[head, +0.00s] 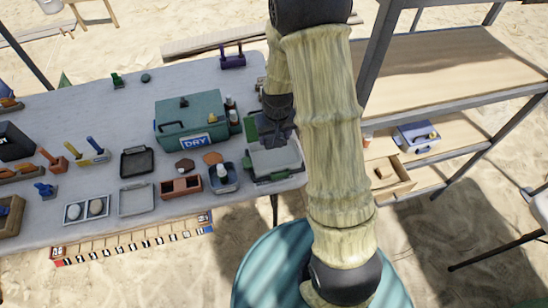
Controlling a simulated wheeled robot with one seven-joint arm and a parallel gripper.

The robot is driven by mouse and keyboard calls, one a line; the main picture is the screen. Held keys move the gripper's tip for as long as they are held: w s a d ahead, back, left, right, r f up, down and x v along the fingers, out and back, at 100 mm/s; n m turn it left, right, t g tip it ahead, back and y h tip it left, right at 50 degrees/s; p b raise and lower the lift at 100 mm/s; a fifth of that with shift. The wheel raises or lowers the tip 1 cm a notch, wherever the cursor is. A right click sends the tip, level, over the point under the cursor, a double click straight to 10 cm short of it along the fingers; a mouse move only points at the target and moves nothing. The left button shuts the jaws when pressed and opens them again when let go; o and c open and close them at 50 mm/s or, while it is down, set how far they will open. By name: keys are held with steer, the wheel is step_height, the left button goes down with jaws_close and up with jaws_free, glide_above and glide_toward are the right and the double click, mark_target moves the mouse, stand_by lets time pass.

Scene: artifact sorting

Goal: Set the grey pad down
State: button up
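A flat pale grey pad-like piece (275,160) shows near the right end of the table, within a dark green tray or case (262,179). I cannot tell whether it lies in the case or is held just above it. My gripper (275,138) points down at the far edge of this grey piece. The fingers are small, dark and partly merged with dark things behind them, so whether they are open or shut on the pad is unclear. My arm hides the area to the right of it.
The long grey table (70,110) carries a green DRY box (190,110), a blue caddy with a bottle (222,178), a brick-red box (181,187), empty trays (136,199) and brushes. Wooden shelving (440,65) stands right. The table's back left is mostly clear.

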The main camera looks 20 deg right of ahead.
steer(key=shift+f, duration=0.1)
steer(key=shift+s+f, duration=0.1)
steer(key=shift+f, duration=0.25)
glide_above(275, 159)
steer(key=f, duration=0.5)
steer(key=shift+s+a, duration=0.1)
steer(key=shift+s, duration=0.2)
steer(key=shift+f, duration=2.05)
steer(key=shift+f, duration=0.15)
steer(key=o, duration=0.9)
steer(key=shift+o, duration=0.2)
